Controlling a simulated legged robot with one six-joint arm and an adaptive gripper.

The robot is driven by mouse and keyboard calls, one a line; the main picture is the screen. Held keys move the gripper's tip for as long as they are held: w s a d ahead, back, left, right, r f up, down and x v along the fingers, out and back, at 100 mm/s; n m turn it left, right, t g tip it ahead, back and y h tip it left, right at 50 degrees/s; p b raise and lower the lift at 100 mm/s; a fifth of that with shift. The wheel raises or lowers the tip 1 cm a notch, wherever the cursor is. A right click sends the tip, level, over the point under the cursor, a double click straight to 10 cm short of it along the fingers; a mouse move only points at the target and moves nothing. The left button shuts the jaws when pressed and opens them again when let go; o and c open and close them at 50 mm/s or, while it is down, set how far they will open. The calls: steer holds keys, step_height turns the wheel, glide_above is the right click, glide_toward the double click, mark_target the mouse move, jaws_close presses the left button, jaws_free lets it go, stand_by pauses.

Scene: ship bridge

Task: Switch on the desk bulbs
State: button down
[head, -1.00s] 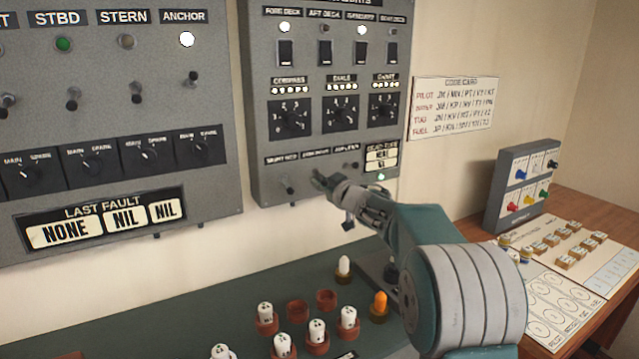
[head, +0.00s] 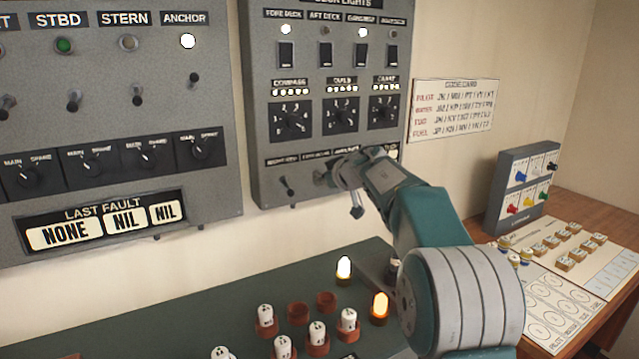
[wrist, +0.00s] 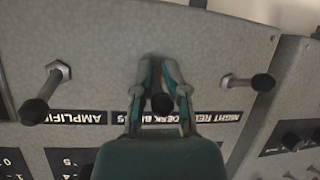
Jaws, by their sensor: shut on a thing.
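My gripper (head: 324,176) is at the lower edge of the right wall panel (head: 265,130). In the wrist view my gripper (wrist: 160,92) is shut around the desk bulbs toggle switch (wrist: 162,104), whose dark knob shows between the fingers. The label (wrist: 166,116) behind it is partly covered and reads "DESK B…". Two desk bulbs are lit on the green desk top: a pale one (head: 344,269) and an orange one (head: 380,305). My arm hides part of the panel's lower right.
The amplifier toggle (wrist: 45,92) and the night relay toggle (wrist: 250,82) stand on either side of my gripper. A grey box (head: 520,190) with coloured knobs stands at the right.

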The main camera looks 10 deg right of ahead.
steer(key=shift+d+r+g+h, duration=0.15)
steer(key=shift+r+g+h, duration=0.35)
steer(key=shift+g, duration=0.4)
steer(key=shift+r, duration=0.1)
steer(key=shift+r+g, duration=0.25)
steer(key=shift+g, duration=0.15)
steer(key=c, duration=0.7)
jaws_free()
steer(key=shift+f, duration=0.15)
steer(key=shift+f, duration=0.1)
steer(key=v, duration=1.2)
steer(key=shift+w, duration=0.1)
